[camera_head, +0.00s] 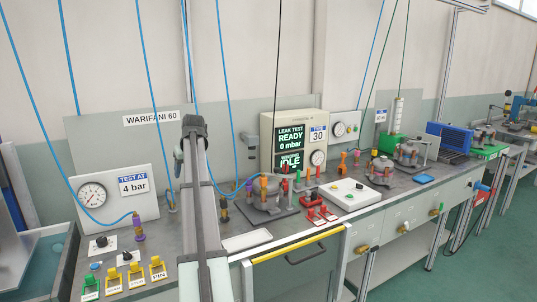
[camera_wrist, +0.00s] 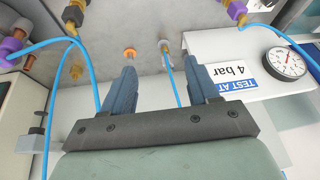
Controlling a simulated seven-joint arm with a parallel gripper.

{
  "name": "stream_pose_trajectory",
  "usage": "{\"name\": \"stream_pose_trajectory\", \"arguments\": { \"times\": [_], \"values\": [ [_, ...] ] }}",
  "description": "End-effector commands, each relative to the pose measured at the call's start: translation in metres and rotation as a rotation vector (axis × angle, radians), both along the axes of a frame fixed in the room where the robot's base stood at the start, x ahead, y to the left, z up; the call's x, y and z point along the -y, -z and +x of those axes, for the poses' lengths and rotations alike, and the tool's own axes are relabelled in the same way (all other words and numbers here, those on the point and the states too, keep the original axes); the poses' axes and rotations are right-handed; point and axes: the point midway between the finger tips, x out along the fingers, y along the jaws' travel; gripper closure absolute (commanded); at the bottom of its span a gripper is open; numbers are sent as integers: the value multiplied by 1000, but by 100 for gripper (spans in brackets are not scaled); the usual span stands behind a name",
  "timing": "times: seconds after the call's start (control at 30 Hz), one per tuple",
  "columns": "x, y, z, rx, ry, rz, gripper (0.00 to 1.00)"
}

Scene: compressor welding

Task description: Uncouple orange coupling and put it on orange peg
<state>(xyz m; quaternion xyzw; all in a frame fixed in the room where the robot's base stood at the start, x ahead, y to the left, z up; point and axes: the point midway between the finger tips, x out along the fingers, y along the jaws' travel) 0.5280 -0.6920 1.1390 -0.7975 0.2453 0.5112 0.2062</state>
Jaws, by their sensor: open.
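My gripper (camera_wrist: 160,64) is open in the wrist view, with its two blue-grey fingers spread and nothing held between them. A small orange-topped round fitting (camera_wrist: 129,53) shows just beyond the left fingertip, apart from it; I cannot tell if it is the orange peg. In the head view, an orange upright coupling (camera_head: 263,184) stands on the compressor (camera_head: 267,204) in the middle of the bench, close to a blue hose's end. My arm crosses the bench left of it and hides part of the bench. The gripper's fingers are not clear in the head view.
A blue hose (camera_wrist: 172,75) passes between the fingers in the wrist view. A pressure gauge panel (camera_head: 115,200) with a purple coupling (camera_head: 138,222) stands at the left. A white tray (camera_head: 247,240) and a control box (camera_head: 349,193) lie near the compressor.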

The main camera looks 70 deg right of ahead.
Motion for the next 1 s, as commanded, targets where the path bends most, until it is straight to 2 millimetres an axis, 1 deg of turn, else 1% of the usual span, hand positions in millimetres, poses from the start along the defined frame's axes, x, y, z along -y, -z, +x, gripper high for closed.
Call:
{"name": "stream_pose_trajectory", "arguments": {
  "times": [0.03,0.07,0.1,0.17,0.2,0.27,0.3,0.37,0.4,0.5,0.6,0.7,0.8,0.87,1.0],
  "values": [
    [21,-5,-23,-4,18,-5,40],
    [31,-7,-35,-7,24,-9,40],
    [44,-10,-52,-10,35,-12,40],
    [61,-14,-78,-16,48,-18,40],
    [73,-17,-96,-20,57,-22,40],
    [89,-21,-123,-26,71,-27,40],
    [100,-24,-142,-30,80,-30,40],
    [113,-27,-168,-37,92,-35,40],
    [122,-30,-185,-39,101,-37,40],
    [138,-35,-222,-48,116,-43,40],
    [149,-38,-250,-54,127,-47,40],
    [154,-41,-267,-59,134,-50,40],
    [157,-41,-275,-61,136,-51,40],
    [158,-38,-276,-61,136,-51,40],
    [161,-27,-272,-61,136,-51,40]
  ]
}}
